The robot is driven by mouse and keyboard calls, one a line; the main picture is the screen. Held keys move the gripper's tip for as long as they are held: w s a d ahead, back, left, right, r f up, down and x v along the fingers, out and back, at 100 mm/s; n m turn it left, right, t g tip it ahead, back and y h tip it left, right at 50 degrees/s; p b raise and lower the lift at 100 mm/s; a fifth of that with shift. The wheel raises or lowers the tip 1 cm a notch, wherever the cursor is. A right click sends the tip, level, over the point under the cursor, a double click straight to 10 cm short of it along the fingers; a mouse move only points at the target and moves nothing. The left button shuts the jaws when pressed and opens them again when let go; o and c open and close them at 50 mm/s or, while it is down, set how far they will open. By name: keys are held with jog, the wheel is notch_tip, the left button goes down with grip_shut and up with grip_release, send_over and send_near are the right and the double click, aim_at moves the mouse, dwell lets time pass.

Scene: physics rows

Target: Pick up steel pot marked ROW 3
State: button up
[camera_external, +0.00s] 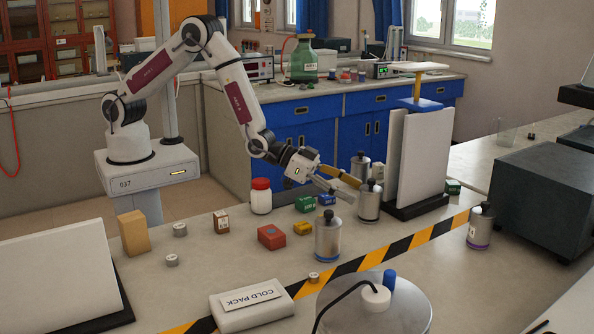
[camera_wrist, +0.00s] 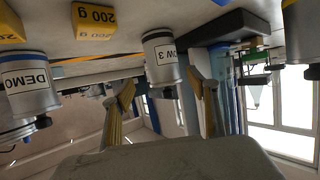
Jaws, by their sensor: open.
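The steel pot marked ROW 3 (camera_wrist: 160,62) appears upside down in the wrist view, its label partly turned away and its black knob pointing down in the picture. I take it to be the pot (camera_external: 369,204) right in front of my gripper in the external view. My gripper (camera_external: 347,187) is open and empty, reaching level from the left. In the wrist view its yellowish fingers (camera_wrist: 166,92) stand left and right of the pot's lid end. The fingertips are close to the pot; I cannot tell whether they touch it.
A pot marked DEMO (camera_wrist: 30,82) is nearby, likely the front pot (camera_external: 327,240). Another pot (camera_external: 360,163) stands behind, and one (camera_external: 480,230) at right. A white panel on a black base (camera_external: 418,207) stands close to the right. Small blocks (camera_external: 271,236) lie left of the pots.

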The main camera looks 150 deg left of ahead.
aim_at(362, 192)
jog(key=shift+w+a+f, duration=0.2)
jog(key=shift+w+a, duration=0.1)
jog(key=shift+w+a, duration=0.1)
jog(key=shift+w+a+f, duration=0.25)
jog(key=shift+w+a, duration=0.5)
jog(key=shift+a, duration=0.25)
jog(key=shift+x, duration=1.2)
grip_shut()
jog(key=shift+a, duration=0.1)
